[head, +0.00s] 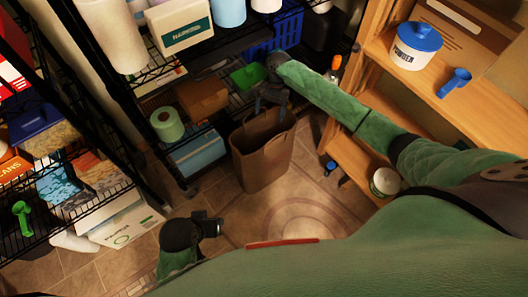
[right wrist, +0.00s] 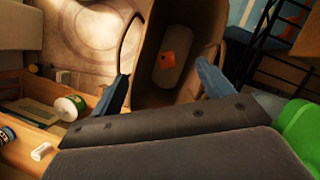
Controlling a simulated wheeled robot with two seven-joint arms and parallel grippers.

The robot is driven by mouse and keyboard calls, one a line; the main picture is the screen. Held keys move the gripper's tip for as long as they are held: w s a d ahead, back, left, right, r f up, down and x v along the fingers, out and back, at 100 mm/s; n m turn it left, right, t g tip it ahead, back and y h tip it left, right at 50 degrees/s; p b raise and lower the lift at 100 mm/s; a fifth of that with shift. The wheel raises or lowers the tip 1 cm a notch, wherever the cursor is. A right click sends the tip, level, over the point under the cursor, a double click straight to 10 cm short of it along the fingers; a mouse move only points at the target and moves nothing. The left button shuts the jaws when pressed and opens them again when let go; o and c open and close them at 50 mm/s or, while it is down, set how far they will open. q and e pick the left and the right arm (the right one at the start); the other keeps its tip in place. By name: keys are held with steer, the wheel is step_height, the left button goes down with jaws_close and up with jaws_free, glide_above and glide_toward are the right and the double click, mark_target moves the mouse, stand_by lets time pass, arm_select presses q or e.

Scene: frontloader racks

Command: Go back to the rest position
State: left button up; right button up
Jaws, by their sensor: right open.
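My right gripper (head: 272,98) is at the end of the green arm reaching to the upper middle, over the rim of a brown bin (head: 262,158) on the floor. In the right wrist view the right gripper (right wrist: 162,72) has its two blue fingers wide apart, with nothing between them. The bin's inside (right wrist: 180,25) shows beyond the fingers, with a small orange piece (right wrist: 168,61) on a pale oval at its bottom. My left gripper (head: 210,227) is low over the tiled floor at the lower left. Its fingers are too dark to read.
Black wire racks stand at the left and back, with a green roll (head: 167,124) and a blue box (head: 198,152) near the bin. The floor right of the bin is mostly clear.

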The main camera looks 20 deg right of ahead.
steer(key=shift+v, duration=1.2)
